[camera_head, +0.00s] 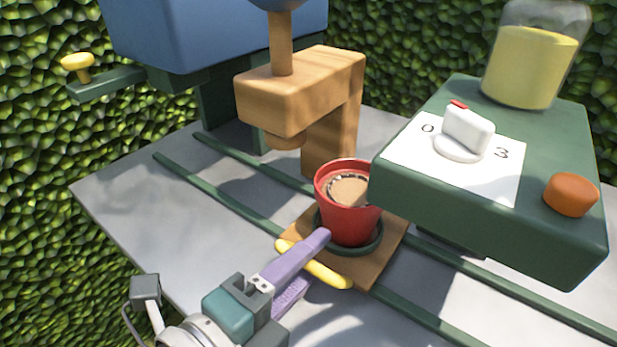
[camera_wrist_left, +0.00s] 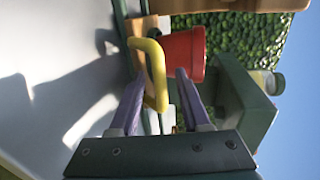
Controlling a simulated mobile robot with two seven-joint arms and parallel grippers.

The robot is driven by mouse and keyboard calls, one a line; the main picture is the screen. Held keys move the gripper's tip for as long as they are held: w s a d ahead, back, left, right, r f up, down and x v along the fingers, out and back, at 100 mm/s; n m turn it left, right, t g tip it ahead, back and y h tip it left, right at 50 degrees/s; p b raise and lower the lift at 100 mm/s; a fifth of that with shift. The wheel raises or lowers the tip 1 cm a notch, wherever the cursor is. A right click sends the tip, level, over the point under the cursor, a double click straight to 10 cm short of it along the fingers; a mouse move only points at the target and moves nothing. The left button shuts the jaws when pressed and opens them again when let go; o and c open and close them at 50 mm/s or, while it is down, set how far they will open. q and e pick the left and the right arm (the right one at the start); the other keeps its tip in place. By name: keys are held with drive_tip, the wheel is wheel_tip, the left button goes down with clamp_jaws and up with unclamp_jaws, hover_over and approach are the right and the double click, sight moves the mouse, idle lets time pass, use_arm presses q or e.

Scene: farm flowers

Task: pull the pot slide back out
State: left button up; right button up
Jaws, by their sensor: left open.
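The pot slide (camera_head: 390,262) is a wooden board sitting across two green rails. It has a yellow handle (camera_head: 337,279) on its near side. A red pot (camera_head: 345,212) filled with brown soil stands upright on the slide in a dark green ring. My left gripper (camera_head: 313,258) is at the handle, with its purple fingers open. In the left wrist view the yellow handle (camera_wrist_left: 158,78) shows between the two open fingertips (camera_wrist_left: 160,80), and the red pot (camera_wrist_left: 185,55) is just beyond. I cannot tell whether a finger touches the handle. My right gripper is not in view.
A wooden press arm (camera_head: 300,90) stands behind the pot. A green control box (camera_head: 440,190) with a white dial (camera_head: 466,135), an orange button (camera_head: 571,194) and a yellow-filled jar (camera_head: 527,70) overhangs on the right. The grey table (camera_head: 160,205) is clear at left.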

use_arm(q)
drive_tip(key=shift+c, duration=0.4)
clamp_jaws()
idle(1.0)
